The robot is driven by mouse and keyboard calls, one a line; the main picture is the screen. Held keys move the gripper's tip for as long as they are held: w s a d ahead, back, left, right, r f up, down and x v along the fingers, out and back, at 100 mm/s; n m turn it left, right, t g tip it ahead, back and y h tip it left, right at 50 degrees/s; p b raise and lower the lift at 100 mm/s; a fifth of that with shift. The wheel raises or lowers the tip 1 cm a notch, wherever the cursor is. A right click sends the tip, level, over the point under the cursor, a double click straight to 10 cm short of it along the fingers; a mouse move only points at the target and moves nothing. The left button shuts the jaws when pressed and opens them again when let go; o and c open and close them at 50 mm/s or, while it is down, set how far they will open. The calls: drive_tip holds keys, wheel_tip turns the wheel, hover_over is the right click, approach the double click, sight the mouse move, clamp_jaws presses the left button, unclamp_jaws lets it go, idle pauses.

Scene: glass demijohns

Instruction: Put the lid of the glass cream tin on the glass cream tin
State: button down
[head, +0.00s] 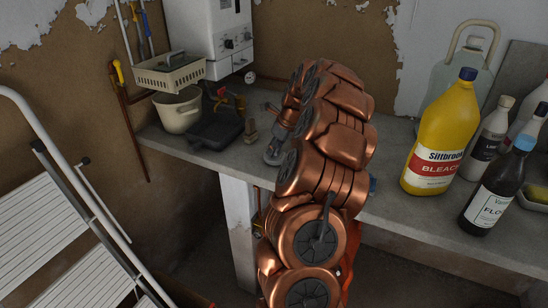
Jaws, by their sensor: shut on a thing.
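My copper-coloured arm stands in the middle of the head view and covers part of the worktop. My gripper (274,134) shows only in part, as grey pieces at the left side of the arm, low over the worktop. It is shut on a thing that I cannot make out. I cannot pick out the glass cream tin or its lid; the arm may hide them. A small blue thing (372,183) peeks out at the right side of the arm, too little of it showing to name.
The grey worktop (400,215) carries a yellow bleach bottle (440,135), a dark bottle (497,190) and a glass demijohn (457,75) at right. A cream pot (178,112) and a black tray (214,130) stand at left. A stepladder (65,215) is at far left.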

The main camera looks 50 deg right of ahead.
drive_tip(key=shift+r, duration=0.7)
drive_tip(key=shift+r+p, duration=0.95)
drive_tip(key=shift+r, duration=1.45)
